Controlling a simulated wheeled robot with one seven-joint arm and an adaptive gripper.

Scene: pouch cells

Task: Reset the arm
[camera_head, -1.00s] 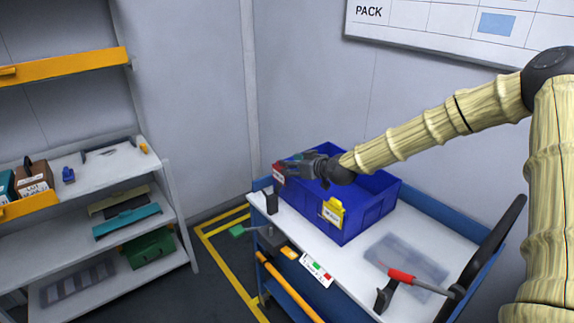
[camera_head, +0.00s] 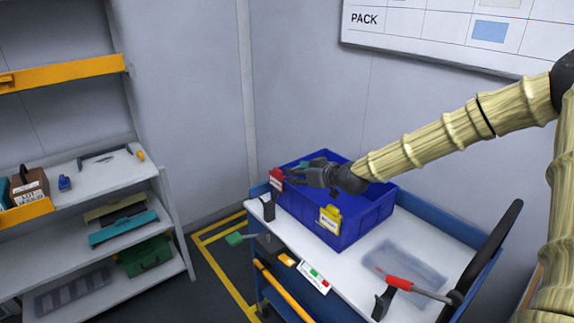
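My arm reaches in from the right. My gripper (camera_head: 292,174) is at its end, over the back left part of a blue bin (camera_head: 368,219). The fingers point left, towards a red tag on the bin's left rim. The gripper is small here and I cannot tell whether its fingers are apart or together. I see nothing clearly held in it. The inside of the bin is partly hidden behind my gripper and arm.
The bin stands on a cart with a white top (camera_head: 352,262). A red-handled tool (camera_head: 400,283) and a clear flat tray (camera_head: 415,262) lie at its right. A shelf unit (camera_head: 105,178) stands at the left. Yellow floor lines (camera_head: 225,270) run between them.

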